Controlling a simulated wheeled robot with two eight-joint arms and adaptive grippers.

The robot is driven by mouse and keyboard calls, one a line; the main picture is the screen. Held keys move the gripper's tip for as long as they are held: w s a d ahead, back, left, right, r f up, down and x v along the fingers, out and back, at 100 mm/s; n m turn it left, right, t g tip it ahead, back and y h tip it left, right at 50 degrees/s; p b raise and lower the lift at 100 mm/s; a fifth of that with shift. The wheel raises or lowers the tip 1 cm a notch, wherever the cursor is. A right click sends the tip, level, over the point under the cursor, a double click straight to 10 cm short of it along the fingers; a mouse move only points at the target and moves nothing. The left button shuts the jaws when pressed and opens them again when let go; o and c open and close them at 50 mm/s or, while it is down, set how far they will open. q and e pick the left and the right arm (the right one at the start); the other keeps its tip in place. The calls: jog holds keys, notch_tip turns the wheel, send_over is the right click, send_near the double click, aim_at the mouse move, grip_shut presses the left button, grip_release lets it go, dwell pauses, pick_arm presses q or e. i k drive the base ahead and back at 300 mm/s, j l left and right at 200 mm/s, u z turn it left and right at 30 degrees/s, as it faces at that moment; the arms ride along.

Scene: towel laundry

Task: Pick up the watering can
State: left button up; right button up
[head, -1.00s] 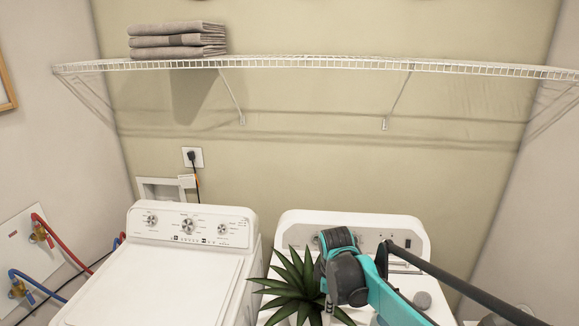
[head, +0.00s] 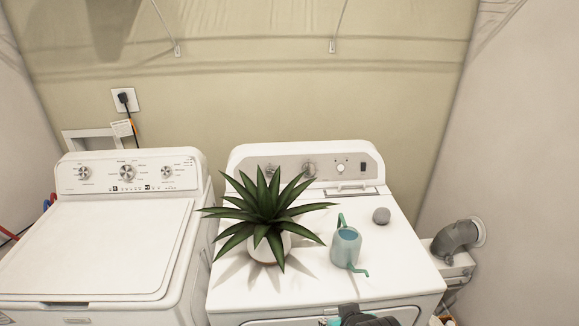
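A teal-grey watering can (head: 345,247) stands upright on top of the white machine (head: 402,283) on the right. Its handle points to the back and its spout points toward the front right. It is just right of a potted plant (head: 268,212) and nothing is touching it from my side. A dark and teal piece of my arm shows at the bottom edge, in front of the machine and below the can. No gripper fingers show in the head view, so neither gripper can be seen near the can.
The spiky plant's leaves reach close to the can's left side. A small grey round object (head: 381,215) lies right of the can. A second white machine (head: 90,245) stands at the left.

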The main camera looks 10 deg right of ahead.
aim_at(346, 241)
jog(key=i+j+z, duration=0.15)
jog(key=j+z, duration=0.3)
jog(key=i+j+z, duration=0.1)
jog(key=j+z, duration=0.15)
jog(key=z, duration=0.25)
jog(key=j+z, duration=0.45)
